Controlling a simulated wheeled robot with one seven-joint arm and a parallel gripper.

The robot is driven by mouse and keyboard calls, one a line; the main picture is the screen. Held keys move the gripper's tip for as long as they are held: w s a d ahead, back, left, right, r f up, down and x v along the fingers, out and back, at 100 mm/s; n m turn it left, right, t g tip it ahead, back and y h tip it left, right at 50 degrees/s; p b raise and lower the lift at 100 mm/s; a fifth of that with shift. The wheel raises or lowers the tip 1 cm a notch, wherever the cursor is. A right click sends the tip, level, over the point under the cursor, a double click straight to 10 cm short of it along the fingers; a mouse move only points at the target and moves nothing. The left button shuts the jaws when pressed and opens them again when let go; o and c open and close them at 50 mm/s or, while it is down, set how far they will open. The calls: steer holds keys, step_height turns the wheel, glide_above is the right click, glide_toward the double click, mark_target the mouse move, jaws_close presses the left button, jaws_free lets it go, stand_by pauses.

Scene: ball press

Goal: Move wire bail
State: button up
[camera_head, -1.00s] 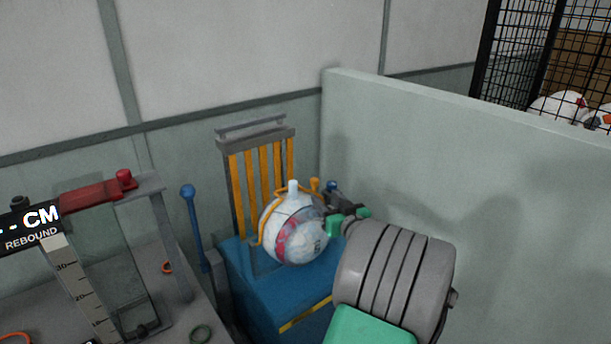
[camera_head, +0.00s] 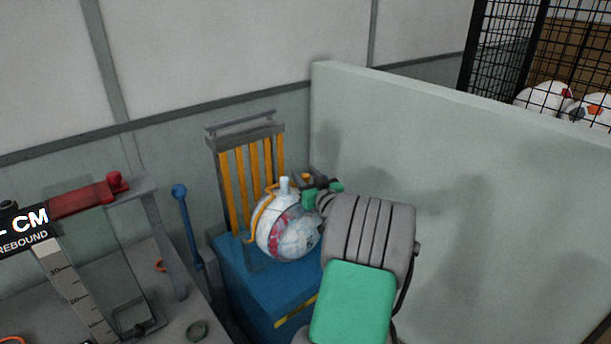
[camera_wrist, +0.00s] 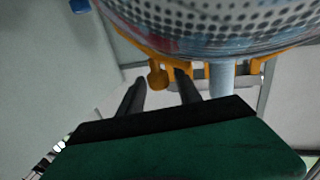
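An orange wire bail (camera_head: 259,218) curves around the left side of a white ball (camera_head: 288,236) with red and blue marks, which sits in a blue press (camera_head: 258,282). My gripper (camera_head: 318,192) is at the ball's upper right side and partly hides the bail there. In the wrist view the dotted ball (camera_wrist: 215,20) fills the top. The bail (camera_wrist: 258,66) runs beneath it, with a round orange knob (camera_wrist: 157,76). My two dark fingers (camera_wrist: 158,84) are apart, with the knob between them in the picture. I cannot tell whether they touch it.
A pale green partition (camera_head: 440,165) stands close to the right of my arm. A blue-knobbed lever (camera_head: 187,225) stands left of the press. A rebound gauge with a red clamp (camera_head: 85,199) is at the far left. A caged bin with balls (camera_head: 545,98) is behind the partition.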

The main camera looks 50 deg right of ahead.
jaws_close()
stand_by(1.1)
